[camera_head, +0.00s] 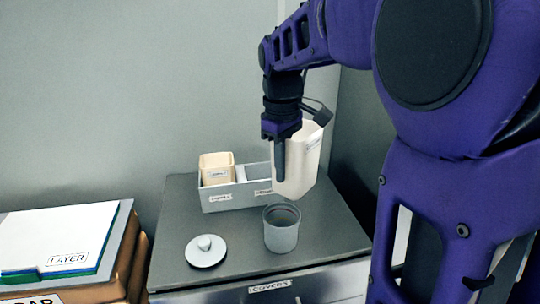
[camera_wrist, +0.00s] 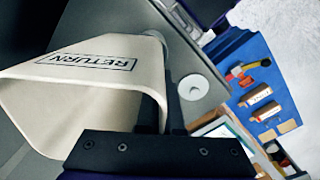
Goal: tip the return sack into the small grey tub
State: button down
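The return sack (camera_head: 300,160) is a cream, open-topped container, held in the air above the cabinet and slightly tilted. In the wrist view its RETURN label (camera_wrist: 88,61) shows, with its open end towards the camera. My gripper (camera_head: 281,160) is shut on the sack's wall at its left side. The small grey tub (camera_head: 281,238) stands uncovered on the cabinet top, just below the sack and slightly left of it, apart from it. A dark reddish interior shows in the tub. What is inside the sack is hidden.
The round grey lid (camera_head: 206,252) lies left of the tub. A grey two-compartment holder (camera_head: 222,199) stands behind, with a cream container (camera_head: 216,168) in its left compartment; its right one looks empty. Boxes with a LAYER sheet (camera_head: 60,245) stand at left.

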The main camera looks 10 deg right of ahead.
jog(key=shift+n+g+h, duration=0.6)
jog(key=shift+g, duration=0.1)
jog(key=s+f, duration=0.1)
jog(key=s+d+f, duration=0.1)
jog(key=s, duration=0.1)
jog(key=shift+d+f, duration=0.1)
jog(key=shift+f, duration=0.3)
jog(key=shift+p, duration=0.35)
jog(key=shift+s+d+f+g+h+p, duration=0.2)
jog(key=shift+s+d+g+h, duration=0.05)
jog(key=shift+g+h, duration=0.25)
jog(key=shift+s+d+f+g+h+p, duration=0.15)
jog(key=shift+s+d+g+h, duration=0.1)
jog(key=shift+g+h, duration=0.25)
jog(key=shift+f, duration=0.1)
